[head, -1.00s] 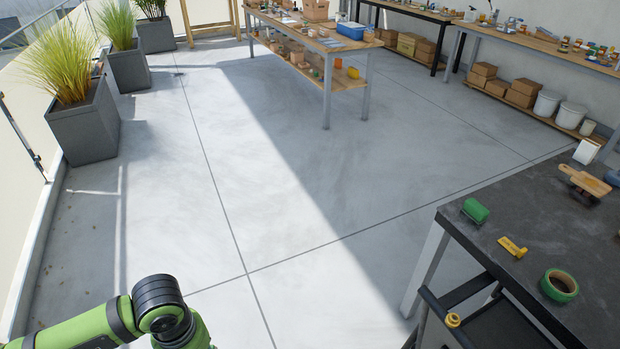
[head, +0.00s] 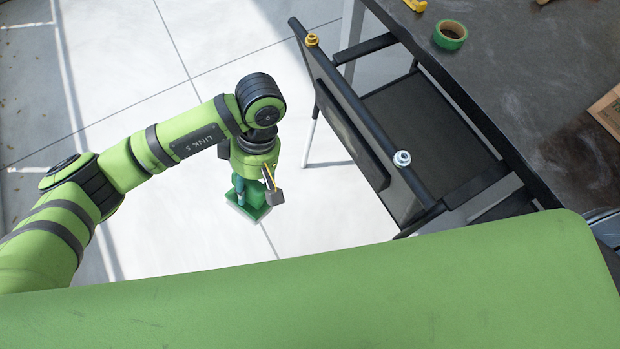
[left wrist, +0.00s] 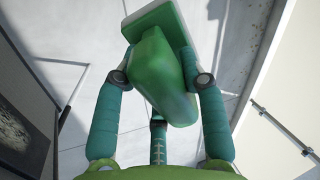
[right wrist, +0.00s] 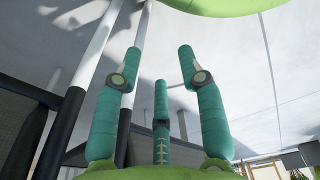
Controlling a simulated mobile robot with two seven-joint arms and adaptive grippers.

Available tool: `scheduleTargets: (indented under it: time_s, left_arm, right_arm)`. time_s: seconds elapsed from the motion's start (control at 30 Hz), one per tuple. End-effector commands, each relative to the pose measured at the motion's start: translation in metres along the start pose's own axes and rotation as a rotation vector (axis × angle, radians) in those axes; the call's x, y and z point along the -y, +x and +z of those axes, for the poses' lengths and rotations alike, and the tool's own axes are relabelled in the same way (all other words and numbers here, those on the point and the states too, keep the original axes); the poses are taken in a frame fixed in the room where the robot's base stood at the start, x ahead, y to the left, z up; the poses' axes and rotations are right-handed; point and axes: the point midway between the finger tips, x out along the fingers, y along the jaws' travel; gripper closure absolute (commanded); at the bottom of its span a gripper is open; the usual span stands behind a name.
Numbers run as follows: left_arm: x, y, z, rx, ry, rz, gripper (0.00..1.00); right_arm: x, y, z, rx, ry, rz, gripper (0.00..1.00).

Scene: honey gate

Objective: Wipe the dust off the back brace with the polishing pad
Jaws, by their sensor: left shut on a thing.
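The polishing pad (head: 254,212) is a green block with a rounded green grip. It hangs over the pale floor in the head view and also shows in the left wrist view (left wrist: 163,85). My left gripper (head: 252,190) is shut on the pad's grip, left of a black frame (head: 362,125) and apart from it. I cannot tell for certain which bar is the back brace, and no dust on the frame can be made out. My right gripper (right wrist: 158,70) is open and empty in the right wrist view, beside dark and pale posts; it is outside the head view.
The frame carries a yellow knob (head: 312,40) and a silver knob (head: 402,159) and stands against a dark table (head: 540,100). Green tape (head: 450,35) and a wooden piece (head: 607,115) lie on the table. Open floor (head: 130,60) lies to the left.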

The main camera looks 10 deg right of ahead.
Motion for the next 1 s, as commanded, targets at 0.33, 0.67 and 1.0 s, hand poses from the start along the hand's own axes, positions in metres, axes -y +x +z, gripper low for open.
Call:
scheduleTargets:
  time_s: [0.33, 0.67, 1.0]
  left_arm:
    - [-0.051, 0.033, 0.05, 0.34, -0.626, -0.293, 1.0]
    - [-0.085, 0.047, 0.077, 0.868, -1.179, -0.493, 1.0]
    - [-0.122, 0.063, 0.096, 1.606, -1.577, -0.525, 1.0]
  right_arm:
    - [0.0, 0.045, -0.03, -0.023, 0.006, 0.002, 0.6]
    - [-0.001, 0.071, -0.055, -0.044, 0.011, 0.004, 0.6]
    - [-0.002, 0.1, -0.08, -0.069, 0.016, 0.007, 0.6]
